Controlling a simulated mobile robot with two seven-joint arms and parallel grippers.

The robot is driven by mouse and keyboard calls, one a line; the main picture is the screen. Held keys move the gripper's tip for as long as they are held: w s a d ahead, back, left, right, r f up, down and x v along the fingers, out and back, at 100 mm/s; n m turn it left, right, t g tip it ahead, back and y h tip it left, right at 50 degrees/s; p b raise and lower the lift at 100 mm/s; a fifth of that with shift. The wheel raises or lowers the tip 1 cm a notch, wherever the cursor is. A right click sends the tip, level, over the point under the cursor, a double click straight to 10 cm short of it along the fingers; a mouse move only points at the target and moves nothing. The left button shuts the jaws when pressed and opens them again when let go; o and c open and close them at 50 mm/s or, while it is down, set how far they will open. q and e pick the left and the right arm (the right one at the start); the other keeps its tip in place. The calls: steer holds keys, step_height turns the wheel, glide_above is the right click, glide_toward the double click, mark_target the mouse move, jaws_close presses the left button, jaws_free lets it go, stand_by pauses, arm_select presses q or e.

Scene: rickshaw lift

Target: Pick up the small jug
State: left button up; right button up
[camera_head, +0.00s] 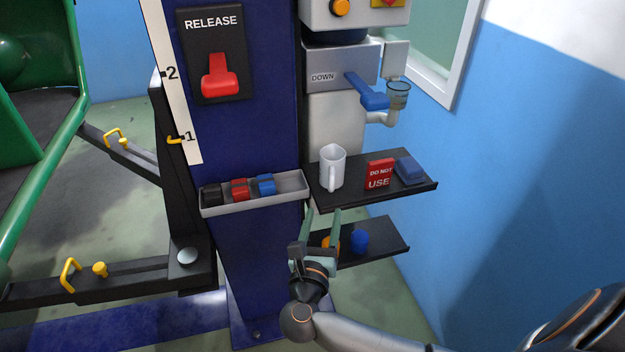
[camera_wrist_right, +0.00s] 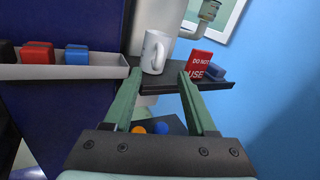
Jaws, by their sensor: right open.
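The small jug (camera_head: 331,168) is white with a handle on its near side. It stands upright on the upper black shelf (camera_head: 408,196), at the shelf's left end. In the wrist view the jug (camera_wrist_right: 155,52) shows beyond and between my fingertips. My right gripper (camera_head: 323,213) is open and empty, in front of the shelves and a little lower than the jug in the picture. Its two green fingers (camera_wrist_right: 160,75) point toward the jug and do not appear to touch it. My left gripper is out of view.
A red "DO NOT USE" block (camera_head: 380,174) and a blue block (camera_head: 410,170) sit right of the jug. A grey tray (camera_head: 284,198) with coloured blocks is at left. A lower shelf (camera_head: 384,242) holds orange and blue items. A blue lever (camera_head: 368,92) hangs above.

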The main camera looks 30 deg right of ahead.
mark_target(331, 184)
steer(key=x, duration=0.8)
steer(key=shift+w+d+p, duration=0.15)
steer(key=shift+d+p, duration=0.05)
steer(key=shift+p, duration=0.2)
steer(key=x, duration=0.4)
steer(key=shift+f, duration=0.25)
jaws_close()
stand_by(0.7)
